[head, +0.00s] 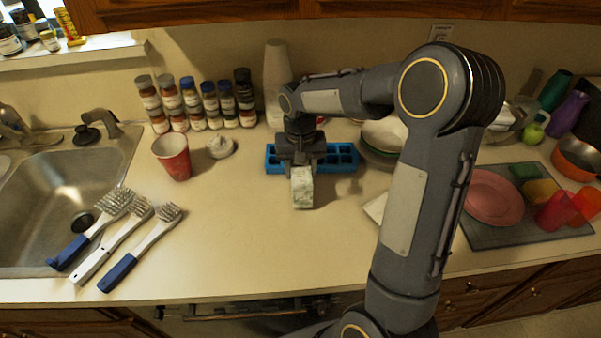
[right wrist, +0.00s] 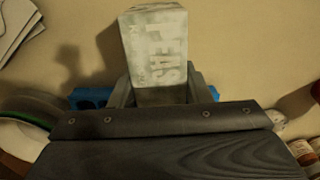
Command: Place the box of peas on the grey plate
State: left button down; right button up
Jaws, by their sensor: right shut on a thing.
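The box of peas (head: 302,190) is a small pale box with faded green marks, in front of the blue tray. In the right wrist view the box (right wrist: 156,52) shows the letters "EAS". My right gripper (head: 301,166) is shut on the box, with one finger on each side, as the right wrist view (right wrist: 160,92) also shows. I cannot tell whether the box touches the counter. I cannot make out a grey plate for certain; my right arm hides part of the counter at the right. My left gripper is not in view.
A blue compartment tray (head: 345,159) lies behind the box. Stacked bowls (head: 384,134) stand right of it. A grey mat (head: 484,238) at the right holds a pink plate (head: 491,197) and red cups. Brushes (head: 140,246) and a red cup (head: 172,158) are left. The front middle counter is clear.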

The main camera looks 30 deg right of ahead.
jog(key=shift+f, duration=1.15)
jog(key=shift+f, duration=0.1)
jog(key=o, duration=0.8)
jog(key=shift+f, duration=0.1)
jog(key=o, duration=0.5)
